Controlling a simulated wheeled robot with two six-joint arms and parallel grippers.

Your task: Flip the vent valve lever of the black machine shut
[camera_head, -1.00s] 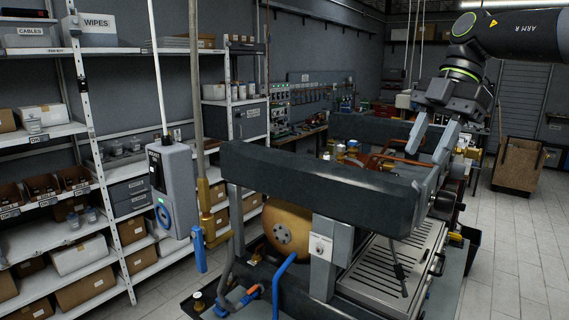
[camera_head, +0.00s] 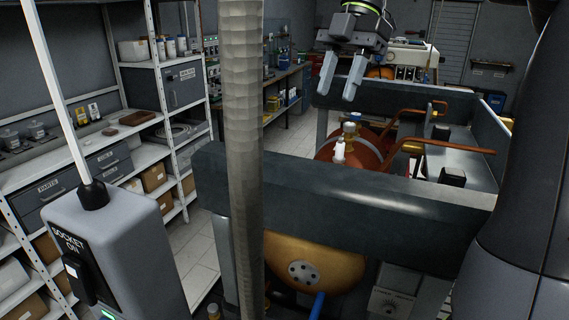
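The black machine (camera_head: 340,190) stands across the middle, with a dark frame around a copper boiler (camera_head: 325,150). On the boiler stand a small white-topped fitting (camera_head: 340,152) and a brass fitting (camera_head: 349,130). I cannot make out which part is the vent valve lever, or its position. My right gripper (camera_head: 338,92) hangs fingers-down above the far beam of the frame, behind these fittings in the picture. Its two fingers are apart with nothing between them. My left gripper is not in view.
A grey pole (camera_head: 245,160) crosses the near view. A grey socket box (camera_head: 115,250) stands at lower left. Copper pipes (camera_head: 440,146) run over the machine's right part. Shelves (camera_head: 150,120) line the left. My dark arm fills the right edge.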

